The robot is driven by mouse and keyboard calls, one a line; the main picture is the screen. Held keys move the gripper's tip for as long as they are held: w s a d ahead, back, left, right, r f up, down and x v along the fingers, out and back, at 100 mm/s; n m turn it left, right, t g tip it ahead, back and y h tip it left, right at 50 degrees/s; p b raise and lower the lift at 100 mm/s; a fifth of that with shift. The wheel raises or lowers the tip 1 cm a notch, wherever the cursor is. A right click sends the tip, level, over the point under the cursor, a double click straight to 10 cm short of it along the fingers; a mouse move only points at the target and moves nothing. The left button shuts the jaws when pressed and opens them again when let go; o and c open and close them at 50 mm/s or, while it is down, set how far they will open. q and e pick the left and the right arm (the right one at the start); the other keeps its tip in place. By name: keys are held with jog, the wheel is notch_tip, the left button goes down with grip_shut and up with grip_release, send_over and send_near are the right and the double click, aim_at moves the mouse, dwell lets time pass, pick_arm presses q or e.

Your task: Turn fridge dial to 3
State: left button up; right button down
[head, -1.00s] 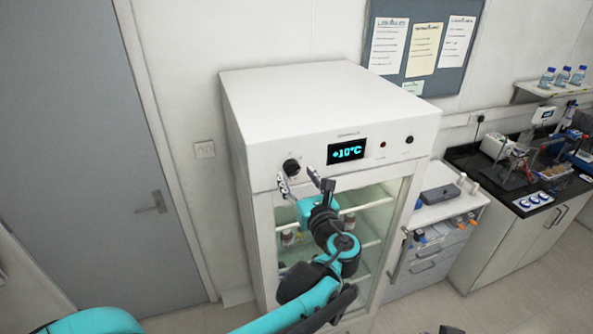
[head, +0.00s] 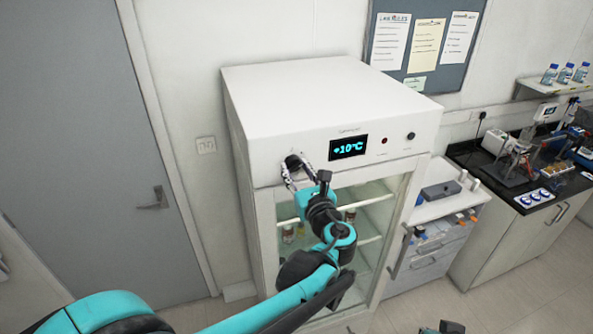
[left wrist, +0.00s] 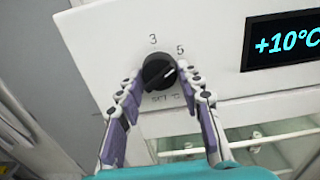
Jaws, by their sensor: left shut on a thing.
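The white fridge (head: 335,95) stands against the wall with a glass door, and its display (head: 348,147) reads +10°C. The black dial (left wrist: 158,72) is on the front panel left of the display, with "3" above it, "5" at its upper right and "SET °C" below. Its pale pointer line slants up toward the right, near the 5 side. My left gripper (left wrist: 158,80) has its two fingers around the dial, one on each side, and is shut on it. In the head view the left gripper (head: 298,168) partly covers the dial.
A red button (head: 384,141) and a dark knob (head: 411,136) sit right of the display. A drawer cabinet (head: 430,245) and a black-topped bench (head: 525,185) stand to the right. A grey door (head: 90,130) is at the left.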

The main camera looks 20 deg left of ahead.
pick_arm(q)
jog(key=n+b, duration=0.2)
jog(key=n, duration=0.3)
jog(key=shift+n, duration=0.4)
jog(key=n+b, duration=0.1)
jog(key=n, duration=0.4)
jog(key=shift+d+n+b, duration=0.1)
jog(key=shift+n+b, duration=0.2)
jog(key=o, duration=1.2)
jog(key=shift+c, duration=0.2)
jog(key=shift+r, duration=0.1)
jog(key=v, duration=1.2)
